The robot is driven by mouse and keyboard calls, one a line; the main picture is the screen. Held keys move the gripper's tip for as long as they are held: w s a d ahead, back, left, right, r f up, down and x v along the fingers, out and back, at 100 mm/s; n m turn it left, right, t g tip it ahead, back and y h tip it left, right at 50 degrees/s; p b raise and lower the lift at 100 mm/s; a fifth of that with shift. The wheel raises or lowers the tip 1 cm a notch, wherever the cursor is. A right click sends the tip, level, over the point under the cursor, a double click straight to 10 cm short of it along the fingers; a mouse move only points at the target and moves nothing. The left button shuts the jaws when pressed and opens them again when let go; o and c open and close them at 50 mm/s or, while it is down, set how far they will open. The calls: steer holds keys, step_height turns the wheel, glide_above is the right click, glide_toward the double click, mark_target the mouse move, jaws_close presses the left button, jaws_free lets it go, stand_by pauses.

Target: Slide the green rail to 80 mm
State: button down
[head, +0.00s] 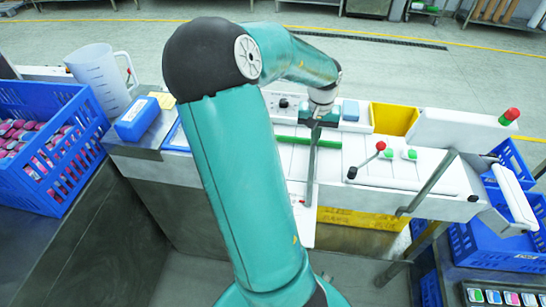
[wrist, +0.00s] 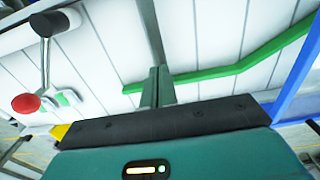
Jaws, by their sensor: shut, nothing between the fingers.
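The green rail (head: 297,141) is a thin bar lying across the white panelled top of the machine. In the wrist view the green rail (wrist: 215,72) runs from the centre up to the right, with a bend in it. My gripper (head: 317,121) is over the machine top by the rail's right part. In the wrist view my gripper (wrist: 158,75) has its fingers together, with nothing between them. The fingertips overlap the rail's line in the picture; I cannot tell whether they touch it. No millimetre scale is readable.
A red-knobbed lever (head: 380,146) and green buttons (head: 410,154) stand to the right. A yellow bin (head: 394,118) is behind. A blue crate (head: 50,140) and measuring jug (head: 100,78) are at left.

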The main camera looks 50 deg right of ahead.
step_height(320, 180, up, 8)
steer(key=shift+s+a, duration=0.2)
steer(key=shift+a, duration=0.15)
stand_by(0.7)
stand_by(0.4)
steer(key=w+a+r+n+t, duration=0.1)
steer(key=w+a+n, duration=0.1)
steer(key=w+a, duration=0.35)
steer(key=w+a+r+n+t+y, duration=0.1)
steer(key=w+a+n, duration=0.1)
steer(key=a, duration=0.6)
steer(key=w+a+r+n+t, duration=0.1)
steer(key=w+a+n, duration=0.1)
steer(key=w+a, duration=0.35)
steer(key=s+a+r+n+t, duration=0.1)
steer(key=s+a+r+n, duration=0.1)
steer(key=a, duration=0.9)
steer(key=s+a+r+n+t+h, duration=0.1)
steer(key=s+a+r+n, duration=0.1)
steer(key=a, duration=1)
steer(key=s+n, duration=0.1)
steer(key=n, duration=0.1)
steer(key=shift+s+a+r+n+t, duration=0.25)
steer(key=shift+s+n+t, duration=0.05)
steer(key=shift+s, duration=0.1)
